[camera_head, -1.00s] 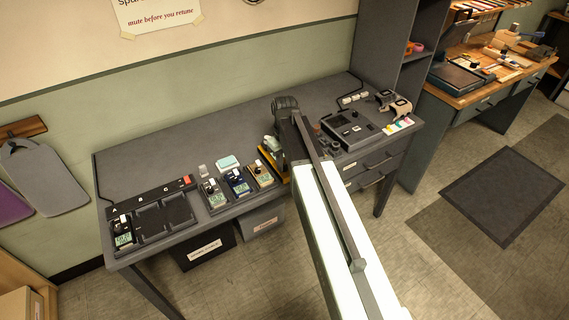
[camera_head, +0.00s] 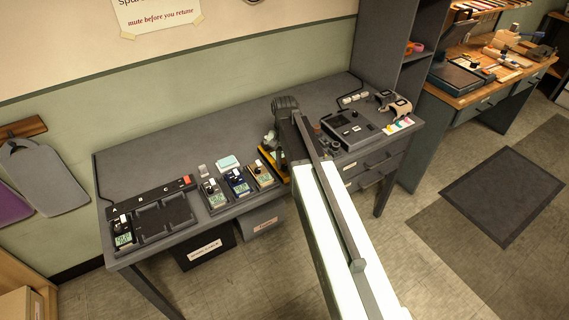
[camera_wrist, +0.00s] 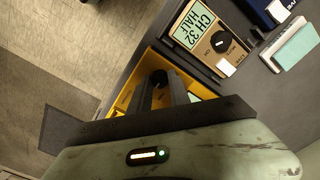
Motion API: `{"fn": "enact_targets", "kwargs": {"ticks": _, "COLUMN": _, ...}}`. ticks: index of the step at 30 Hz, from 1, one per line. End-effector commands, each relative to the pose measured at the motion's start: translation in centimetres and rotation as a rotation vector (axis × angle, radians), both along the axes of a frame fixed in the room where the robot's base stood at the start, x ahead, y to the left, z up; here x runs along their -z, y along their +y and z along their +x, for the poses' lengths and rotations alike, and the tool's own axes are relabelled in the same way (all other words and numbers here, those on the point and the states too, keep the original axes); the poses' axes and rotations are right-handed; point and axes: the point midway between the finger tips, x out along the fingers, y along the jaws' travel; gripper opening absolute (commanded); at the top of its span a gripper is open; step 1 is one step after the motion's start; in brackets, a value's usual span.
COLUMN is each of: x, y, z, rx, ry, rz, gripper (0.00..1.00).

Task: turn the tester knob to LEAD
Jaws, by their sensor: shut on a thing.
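The yellow tester (camera_wrist: 124,99) lies on the bench below my gripper (camera_wrist: 162,88) in the wrist view. Its black knob (camera_wrist: 159,77) is between my two dark fingers, which are shut on it. Part of its pale display shows to the right of the fingers. My fingers and palm cover much of the tester, and I cannot read its markings or where the knob points. In the head view only an edge of the tester (camera_head: 272,166) shows beside my arm.
A tan pack (camera_wrist: 208,42) reading "CH 32 HALF", with its own knob, lies close beside the tester. More packs, a dark tray (camera_head: 165,219) and a grey console (camera_head: 350,130) stand on the bench.

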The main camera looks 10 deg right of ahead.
Motion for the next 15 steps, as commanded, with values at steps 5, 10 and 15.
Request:
{"fn": "enact_targets", "kwargs": {"ticks": 5, "x": -0.01, "y": -0.01, "z": 0.05, "rx": 0.045, "ry": -0.001, "rz": 0.000, "gripper": 0.00}}
{"fn": "enact_targets", "kwargs": {"ticks": 10, "x": -0.01, "y": -0.02, "z": 0.06, "rx": 0.063, "ry": -0.001, "rz": 0.000, "gripper": 0.00}}
{"fn": "enact_targets", "kwargs": {"ticks": 15, "x": -0.01, "y": -0.02, "z": 0.05, "rx": 0.066, "ry": -0.001, "rz": 0.000, "gripper": 0.00}}
